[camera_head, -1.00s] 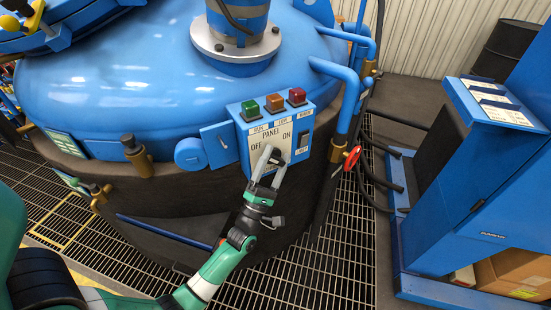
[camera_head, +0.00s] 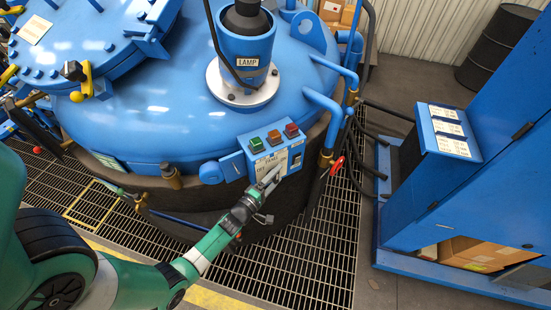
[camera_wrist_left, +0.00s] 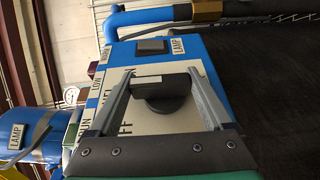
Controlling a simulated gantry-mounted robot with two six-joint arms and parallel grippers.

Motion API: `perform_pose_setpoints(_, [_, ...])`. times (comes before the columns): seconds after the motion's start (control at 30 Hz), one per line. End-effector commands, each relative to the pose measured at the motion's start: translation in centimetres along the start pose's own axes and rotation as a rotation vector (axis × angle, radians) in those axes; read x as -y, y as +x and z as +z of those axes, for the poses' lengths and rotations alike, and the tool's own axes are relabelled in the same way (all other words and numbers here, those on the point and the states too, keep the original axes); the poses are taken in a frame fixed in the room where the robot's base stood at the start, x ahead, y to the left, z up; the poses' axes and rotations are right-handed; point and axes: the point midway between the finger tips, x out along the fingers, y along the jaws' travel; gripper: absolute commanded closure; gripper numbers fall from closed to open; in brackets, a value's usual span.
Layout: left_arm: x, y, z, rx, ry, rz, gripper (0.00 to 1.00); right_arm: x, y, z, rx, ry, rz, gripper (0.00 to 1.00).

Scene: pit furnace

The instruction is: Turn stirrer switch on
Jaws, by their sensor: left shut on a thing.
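The blue control box (camera_head: 297,152) with a pale switch plate is on the side of the blue furnace. The black rotary stirrer switch (camera_wrist_left: 162,104) shows in the left wrist view, its handle between my two grey fingers. My left gripper (camera_head: 273,176) reaches the plate from the front and is shut on the switch; the wrist view shows its fingers (camera_wrist_left: 160,80) on either side of the knob. In the head view my fingers mostly hide the switch, so its exact angle is unclear there. My right gripper is not in view.
Green (camera_head: 256,145), orange (camera_head: 274,137) and red (camera_head: 292,130) lamps top the box, just above my gripper. Blue pipes (camera_head: 322,103) and a red valve handle (camera_head: 337,163) stand to its right. Floor grating (camera_head: 315,255) lies open in front. A blue cabinet (camera_head: 440,215) stands at right.

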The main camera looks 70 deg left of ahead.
Motion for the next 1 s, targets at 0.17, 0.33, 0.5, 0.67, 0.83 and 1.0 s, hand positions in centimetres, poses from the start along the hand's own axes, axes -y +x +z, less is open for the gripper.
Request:
perform_pose_setpoints(0.17, [-1.6,0.1,0.1,0.001,0.062,-0.157,0.72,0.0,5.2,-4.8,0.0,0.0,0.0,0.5])
perform_pose_setpoints(0.33, [-1.3,0.2,0.1,0.001,0.125,-0.304,0.72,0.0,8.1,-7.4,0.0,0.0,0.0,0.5])
perform_pose_setpoints(0.5, [-0.8,0.3,0.1,0.0,0.183,-0.442,0.72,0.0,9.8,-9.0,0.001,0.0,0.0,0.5])
perform_pose_setpoints(0.67, [-0.1,0.3,0.1,0.0,0.229,-0.551,0.72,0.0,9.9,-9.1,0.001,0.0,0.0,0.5])
perform_pose_setpoints(0.83, [0.0,0.3,0.2,0.003,0.267,-0.64,0.72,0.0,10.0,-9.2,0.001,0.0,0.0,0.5])
perform_pose_setpoints(1.0, [0.2,0.2,0.2,0.003,0.289,-0.696,0.72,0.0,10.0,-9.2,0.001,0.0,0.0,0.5])
